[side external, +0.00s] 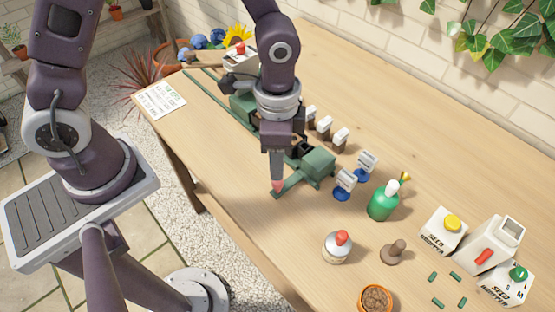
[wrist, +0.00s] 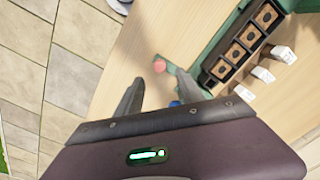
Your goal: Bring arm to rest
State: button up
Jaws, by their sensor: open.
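My gripper (side external: 277,178) hangs over the near end of a green bench device (side external: 315,165), its fingers pointing down close to a lever with a red knob (side external: 278,187). In the wrist view my gripper (wrist: 160,78) is open, its two fingers spread apart with nothing held between them. The red knob (wrist: 158,66) shows just beyond the fingertips, near the gap between them. Whether a finger touches it I cannot tell. The device's black tray (wrist: 240,45) with several brown square cells lies to the right. My wrist hides part of the device in the side view.
White-and-blue tags (side external: 345,183), a green bottle (side external: 383,200), a red-capped jar (side external: 337,246), a brown tamper (side external: 395,252) and a terracotta pot (side external: 375,298) stand right of the gripper. Seed dropper boxes (side external: 443,228) are farther right. The wooden table (side external: 235,215) is clear at its near edge.

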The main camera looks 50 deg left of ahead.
jog(key=s+a+r+n+t, duration=0.25)
jog(key=a+r, duration=0.25)
jog(key=r, duration=0.3)
jog(key=s+a+r+n+t, duration=0.1)
jog(key=s+a+r+n, duration=0.2)
jog(key=r, duration=0.6)
jog(key=s+a+r+n+t, duration=0.2)
jog(key=s+a+r+n, duration=0.1)
jog(key=s, duration=0.4)
jog(key=shift+a+r, duration=0.25)
jog(key=shift+r, duration=0.15)
